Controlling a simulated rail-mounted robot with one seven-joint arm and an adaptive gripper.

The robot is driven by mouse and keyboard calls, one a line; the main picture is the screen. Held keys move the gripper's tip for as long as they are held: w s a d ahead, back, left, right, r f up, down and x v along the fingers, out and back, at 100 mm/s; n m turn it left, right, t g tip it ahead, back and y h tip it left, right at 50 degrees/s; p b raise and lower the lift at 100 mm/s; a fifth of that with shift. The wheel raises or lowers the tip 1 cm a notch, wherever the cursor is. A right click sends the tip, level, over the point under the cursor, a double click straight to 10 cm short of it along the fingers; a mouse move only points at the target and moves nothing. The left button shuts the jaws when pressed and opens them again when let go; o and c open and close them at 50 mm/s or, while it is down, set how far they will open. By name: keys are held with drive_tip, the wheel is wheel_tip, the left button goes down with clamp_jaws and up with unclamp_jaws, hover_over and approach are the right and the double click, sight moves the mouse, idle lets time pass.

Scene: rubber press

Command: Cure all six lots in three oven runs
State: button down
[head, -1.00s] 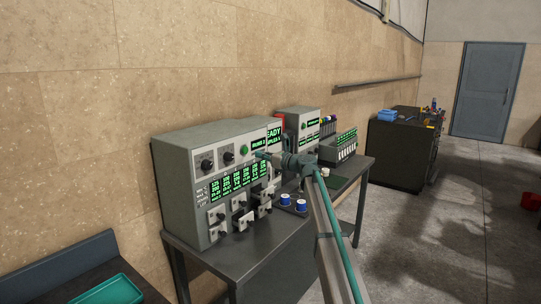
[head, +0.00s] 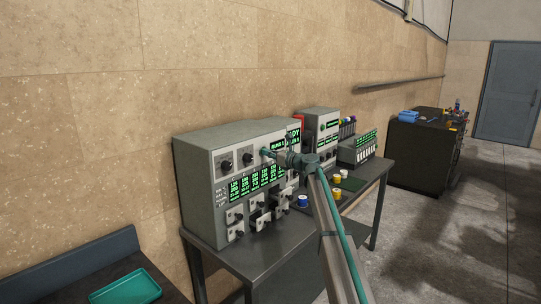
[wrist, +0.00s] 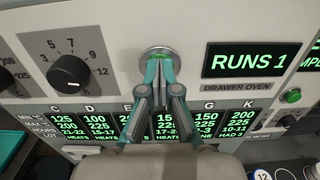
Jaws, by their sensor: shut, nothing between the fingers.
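The grey drawer oven (head: 203,160) stands on a dark bench by the wall, with dials, green displays and several small handled drawers (head: 234,216) on its front. My gripper (head: 266,153) is shut and empty at the upper front. In the wrist view, my gripper's fingertips (wrist: 158,75) meet at a round green button in a chrome ring (wrist: 157,51), seemingly touching it. The display beside it (wrist: 250,60) reads RUNS 1. Lot columns below (wrist: 100,123) show temperatures and hours; my fingers hide some. A blue-banded cup (head: 303,202) and yellow cups (head: 337,193) stand on the bench.
A second grey instrument (head: 318,122) and a rack with a green display (head: 357,147) stand farther along the bench. A teal tray (head: 125,287) lies at lower left. A dark cabinet (head: 415,155) stands beyond, with open floor at right.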

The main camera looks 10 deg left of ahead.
drive_tip(key=shift+a, duration=0.1)
drive_tip(key=b+v, duration=0.2)
drive_tip(key=v, duration=1.2)
idle(0.3)
